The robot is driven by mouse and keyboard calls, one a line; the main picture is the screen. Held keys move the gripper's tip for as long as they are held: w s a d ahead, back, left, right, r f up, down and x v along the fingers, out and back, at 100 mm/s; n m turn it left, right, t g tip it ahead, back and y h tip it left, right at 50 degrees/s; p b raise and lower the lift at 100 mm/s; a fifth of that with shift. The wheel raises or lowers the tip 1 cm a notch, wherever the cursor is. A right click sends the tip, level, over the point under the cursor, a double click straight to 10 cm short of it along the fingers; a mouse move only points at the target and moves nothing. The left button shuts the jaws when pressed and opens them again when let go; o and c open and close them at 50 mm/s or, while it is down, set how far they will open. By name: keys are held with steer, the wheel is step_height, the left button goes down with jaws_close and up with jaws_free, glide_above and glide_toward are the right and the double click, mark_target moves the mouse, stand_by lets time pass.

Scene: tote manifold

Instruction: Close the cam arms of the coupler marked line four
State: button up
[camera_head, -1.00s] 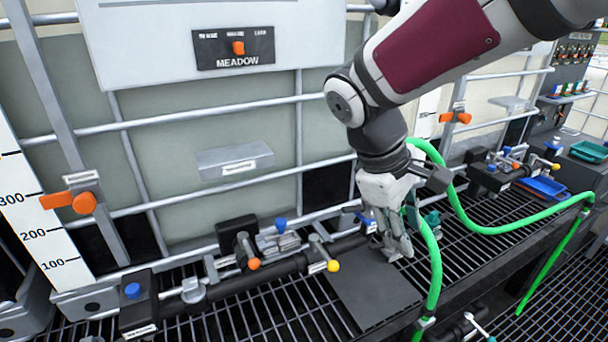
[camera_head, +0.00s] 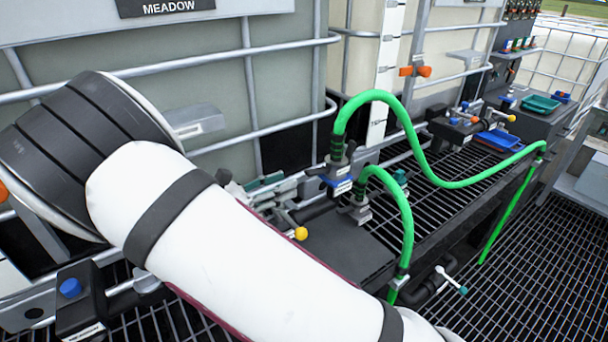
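A green hose (camera_head: 372,95) arcs down into an upright coupler (camera_head: 337,160) with blue cam parts and small white labels (camera_head: 342,187). A second, shorter green hose (camera_head: 405,215) drops into a grey coupler (camera_head: 358,205) just in front of and to the right of it. I cannot read a line number on either coupler, nor tell the exact position of their cam arms. My arm's large white link crosses the left and lower middle of the view. My gripper is not clearly visible; the arm hides that area.
A yellow-knobbed valve lever (camera_head: 301,233) sits by a dark flat plate (camera_head: 345,255) on the grating. A blue-knobbed block (camera_head: 70,288) stands at lower left. A blue tray (camera_head: 500,140) and a green tray (camera_head: 540,103) lie at far right. Open grating (camera_head: 520,260) lies lower right.

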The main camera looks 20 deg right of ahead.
mark_target(306, 174)
steer(key=p+x, duration=0.1)
steer(key=x, duration=0.6)
steer(key=shift+d, duration=0.1)
jaws_close()
